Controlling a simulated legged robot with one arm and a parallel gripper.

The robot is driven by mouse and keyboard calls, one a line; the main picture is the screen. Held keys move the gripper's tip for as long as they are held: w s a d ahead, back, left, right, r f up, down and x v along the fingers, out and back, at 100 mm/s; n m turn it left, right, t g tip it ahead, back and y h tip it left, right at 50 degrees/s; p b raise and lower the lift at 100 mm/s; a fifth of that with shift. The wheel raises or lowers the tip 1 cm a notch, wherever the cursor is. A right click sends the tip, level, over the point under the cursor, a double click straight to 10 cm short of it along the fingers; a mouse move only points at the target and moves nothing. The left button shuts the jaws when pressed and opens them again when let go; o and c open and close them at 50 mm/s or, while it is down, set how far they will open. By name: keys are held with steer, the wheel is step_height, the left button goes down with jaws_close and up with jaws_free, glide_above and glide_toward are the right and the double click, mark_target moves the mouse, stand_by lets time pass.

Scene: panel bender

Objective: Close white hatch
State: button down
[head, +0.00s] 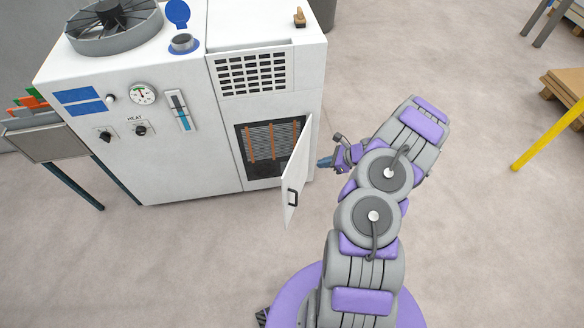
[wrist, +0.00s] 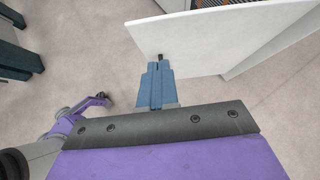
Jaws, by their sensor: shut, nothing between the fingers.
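The white hatch (head: 297,177) stands open on the front of the white machine, swung outward from its right side. It has a dark handle (head: 292,198) near its free edge. Behind it the opening (head: 268,147) shows dark fins and orange-brown strips. My gripper (head: 323,163) is at the right of the hatch, on its outer side, with its blue fingers pointing at the panel. In the wrist view the hatch (wrist: 225,40) fills the upper right, and my gripper's fingers (wrist: 159,62) are together with their tips at or very near its face. I cannot tell whether they touch.
The white machine (head: 170,165) has a fan (head: 115,25) on top, a gauge (head: 142,93) and knobs. A side table (head: 45,142) stands at left. A yellow post (head: 548,137) and a wooden pallet (head: 567,88) are at right. The floor in front of the machine is clear.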

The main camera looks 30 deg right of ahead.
steer(key=f, duration=0.1)
steer(key=b, duration=0.3)
glide_toward(290, 167)
step_height(290, 167, down, 2)
steer(key=s, duration=0.2)
steer(key=w+a, duration=0.1)
steer(key=w+a+f+b, duration=0.1)
steer(key=w+a, duration=0.1)
steer(key=shift+w+a+f, duration=0.1)
steer(key=shift+w+a, duration=0.2)
steer(key=shift+w, duration=0.05)
steer(key=shift+w+a, duration=0.2)
steer(key=shift+w, duration=0.15)
steer(key=shift+d, duration=0.35)
